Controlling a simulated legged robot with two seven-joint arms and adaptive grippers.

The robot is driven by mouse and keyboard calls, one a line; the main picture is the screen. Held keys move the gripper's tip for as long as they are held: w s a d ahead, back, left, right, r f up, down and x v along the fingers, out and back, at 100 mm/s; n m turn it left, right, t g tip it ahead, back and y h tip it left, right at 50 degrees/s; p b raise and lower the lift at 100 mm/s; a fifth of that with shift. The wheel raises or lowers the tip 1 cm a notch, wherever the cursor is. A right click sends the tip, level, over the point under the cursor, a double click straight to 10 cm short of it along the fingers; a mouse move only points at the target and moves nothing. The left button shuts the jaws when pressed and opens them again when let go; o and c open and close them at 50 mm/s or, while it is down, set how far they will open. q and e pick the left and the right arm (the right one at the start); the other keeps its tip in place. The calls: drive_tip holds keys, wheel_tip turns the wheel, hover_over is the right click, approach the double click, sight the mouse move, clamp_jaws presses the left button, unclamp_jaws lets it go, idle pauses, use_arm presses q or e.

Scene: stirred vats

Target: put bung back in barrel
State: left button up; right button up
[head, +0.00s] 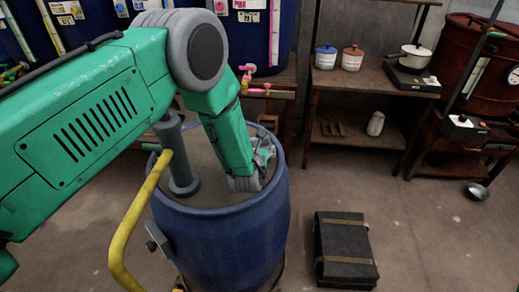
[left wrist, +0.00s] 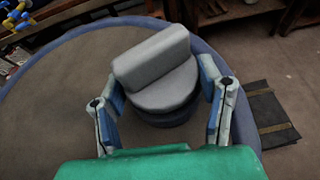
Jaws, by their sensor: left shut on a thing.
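The blue barrel (head: 235,240) stands in the middle of the head view, with a flat grey-brown top. My left gripper (head: 262,158) reaches down over the right side of that top. In the left wrist view my left gripper (left wrist: 162,82) has a finger on each side of the grey bung (left wrist: 165,88) and is shut on it. The bung is round with a raised bar across its top. A dark blue round part shows under it; I cannot tell whether it is seated. The barrel's rim (left wrist: 60,48) curves around. My right gripper is not in view.
A grey upright pipe (head: 183,180) with a yellow curved handle (head: 135,215) stands at the barrel's left. A black strapped case (head: 345,250) lies on the floor to the right. A wooden shelf (head: 370,80) with pots is behind. The floor at right is mostly clear.

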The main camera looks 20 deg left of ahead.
use_arm(q)
drive_tip(key=o, duration=1.1)
drive_tip(key=shift+f, duration=0.15)
drive_tip(key=shift+o, duration=0.2)
drive_tip(key=shift+r+p, duration=0.35)
drive_tip(key=shift+p, duration=0.1)
drive_tip(key=shift+r+p, duration=0.45)
drive_tip(key=v, duration=1.1)
drive_tip(key=shift+s+d+b, duration=0.15)
drive_tip(key=shift+s+b, duration=0.2)
drive_tip(key=shift+s, duration=0.15)
